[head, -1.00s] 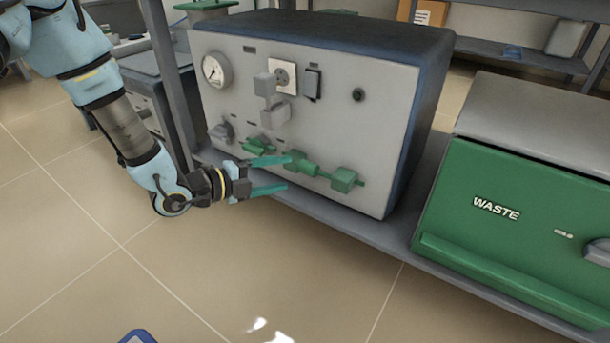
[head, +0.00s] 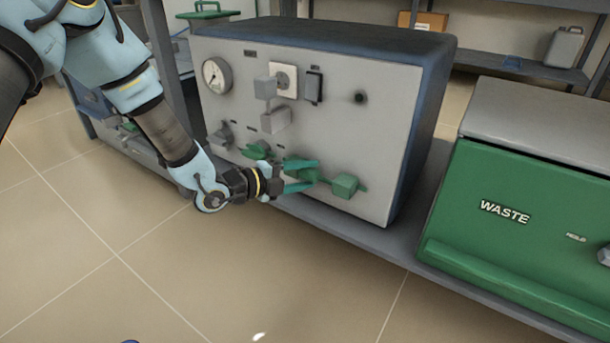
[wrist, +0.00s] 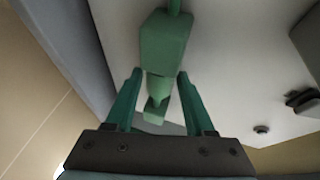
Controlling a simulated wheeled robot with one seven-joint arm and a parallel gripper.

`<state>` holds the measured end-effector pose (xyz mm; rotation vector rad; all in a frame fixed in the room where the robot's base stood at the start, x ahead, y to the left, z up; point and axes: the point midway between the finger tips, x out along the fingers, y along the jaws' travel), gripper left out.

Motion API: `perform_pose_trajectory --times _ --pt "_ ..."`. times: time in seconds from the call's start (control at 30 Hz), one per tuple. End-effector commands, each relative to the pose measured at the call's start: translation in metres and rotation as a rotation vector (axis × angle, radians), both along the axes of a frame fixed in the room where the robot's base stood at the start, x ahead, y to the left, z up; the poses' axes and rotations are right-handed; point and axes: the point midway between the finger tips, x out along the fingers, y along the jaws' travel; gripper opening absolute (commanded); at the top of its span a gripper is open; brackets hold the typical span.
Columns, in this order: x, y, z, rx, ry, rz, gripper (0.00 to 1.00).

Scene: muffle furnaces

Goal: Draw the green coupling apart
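The green coupling (head: 314,174) is on the lower front of the grey panel, in a row of green fittings. A green block (head: 345,185) with a thin stem is at its right end. In the wrist view, the block (wrist: 166,42) is beyond my fingertips and a narrower green part of the coupling (wrist: 158,86) lies between my fingers. My gripper (head: 312,173) is open, its teal fingers on either side of the coupling. In the wrist view, small gaps seem to show between the fingers (wrist: 160,76) and the green part. My fingers partly hide the coupling in the head view.
The grey-fronted, dark-topped furnace box (head: 390,110) carries a gauge (head: 217,75), a socket (head: 285,78), grey fittings and another green fitting (head: 258,150). It stands on a grey shelf (head: 340,224). A green WASTE bin (head: 500,240) is at right. The floor in front is clear.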

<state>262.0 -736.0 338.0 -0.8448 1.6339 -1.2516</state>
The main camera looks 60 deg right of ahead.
Motion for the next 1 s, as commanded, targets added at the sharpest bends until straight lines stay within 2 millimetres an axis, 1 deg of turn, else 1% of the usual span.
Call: perform_pose_trajectory --times 0.03,0.07,0.4,0.47,1.0 --pt "0.0000 0.0001 0.0000 0.000 0.000 0.000 0.47" --pt "0.0000 0.0001 0.0000 0.000 0.000 0.000 0.44" --pt "0.0001 0.0002 0.0000 0.000 0.000 0.000 0.06" --pt "0.0001 0.0003 -0.0001 0.000 0.000 0.000 0.00" --pt "0.0002 0.0004 -0.0002 0.001 0.000 0.000 0.00"
